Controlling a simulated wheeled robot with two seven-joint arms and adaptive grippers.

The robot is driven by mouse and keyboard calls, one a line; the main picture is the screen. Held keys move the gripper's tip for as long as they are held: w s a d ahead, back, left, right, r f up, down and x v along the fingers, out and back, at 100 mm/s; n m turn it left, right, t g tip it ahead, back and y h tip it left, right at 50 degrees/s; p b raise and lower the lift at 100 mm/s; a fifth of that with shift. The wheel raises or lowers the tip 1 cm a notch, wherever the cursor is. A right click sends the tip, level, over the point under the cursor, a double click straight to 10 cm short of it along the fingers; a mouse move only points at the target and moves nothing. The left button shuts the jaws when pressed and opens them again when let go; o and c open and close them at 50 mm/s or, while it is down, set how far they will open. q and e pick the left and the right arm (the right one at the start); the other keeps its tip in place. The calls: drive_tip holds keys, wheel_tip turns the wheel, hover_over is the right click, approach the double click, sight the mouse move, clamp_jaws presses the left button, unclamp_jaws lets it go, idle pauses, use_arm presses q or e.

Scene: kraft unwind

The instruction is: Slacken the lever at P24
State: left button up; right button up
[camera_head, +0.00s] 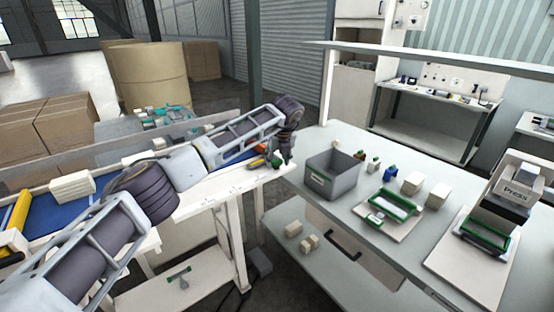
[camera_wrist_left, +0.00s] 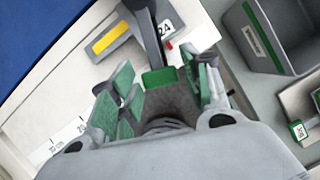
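In the left wrist view a dark grey lever (camera_wrist_left: 147,32) with a green end comes down from the top edge, beside a white label reading 24 (camera_wrist_left: 165,27). My left gripper (camera_wrist_left: 163,92) is open, its green-padded fingers on either side of the lever's green end (camera_wrist_left: 160,77). I cannot tell whether either finger touches it. In the head view my left gripper (camera_head: 280,162) is at the right end of the white bench (camera_head: 215,195), near small yellow, red and green parts. The lever is largely hidden there by the gripper and small size. My right gripper is not in view.
A grey bin (camera_head: 333,180) stands on the table to the right, close to the gripper. A green-framed fixture (camera_head: 393,203), pale blocks (camera_head: 412,183) and a press (camera_head: 513,190) stand farther right. A yellow strip (camera_wrist_left: 110,38) lies left of the lever. A gap separates bench and table.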

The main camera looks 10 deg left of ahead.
use_arm(q)
drive_tip(key=shift+o, duration=0.2)
drive_tip(key=v, duration=1.2)
drive_tip(key=shift+d, duration=0.1)
idle(0.4)
